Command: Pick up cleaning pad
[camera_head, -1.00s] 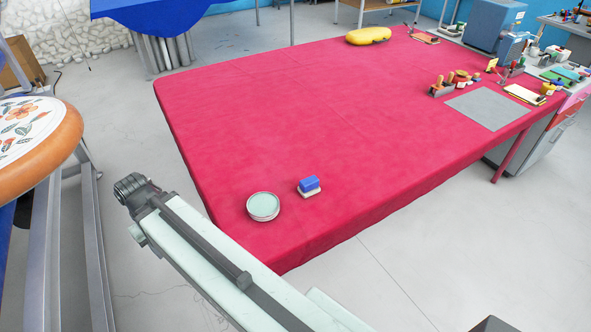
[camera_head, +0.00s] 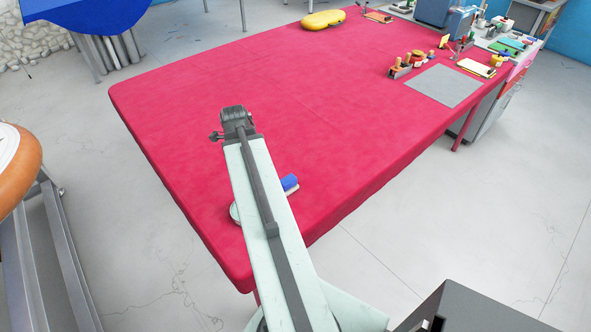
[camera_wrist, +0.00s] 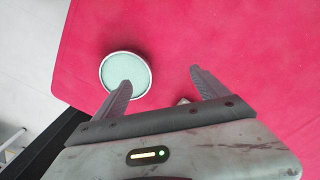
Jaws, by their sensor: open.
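The blue-topped block with a pale base (camera_head: 290,184), which looks like the cleaning pad, lies on the red table near its front corner. My arm partly covers it in the head view. My gripper (camera_wrist: 160,78) is open above the table in the wrist view, with bare red cloth between its fingertips. A small pale bit (camera_wrist: 183,101) shows beside the right finger at the gripper body's edge; I cannot tell if it is the pad. The fingers are hidden in the head view.
A round pale-green dish (camera_wrist: 120,68) lies under the left finger; its rim (camera_head: 235,213) peeks out beside my arm. The red table (camera_head: 200,110) is clear in the middle. Tools (camera_head: 405,64), a grey mat (camera_head: 443,86) and a yellow object (camera_head: 323,20) lie far off.

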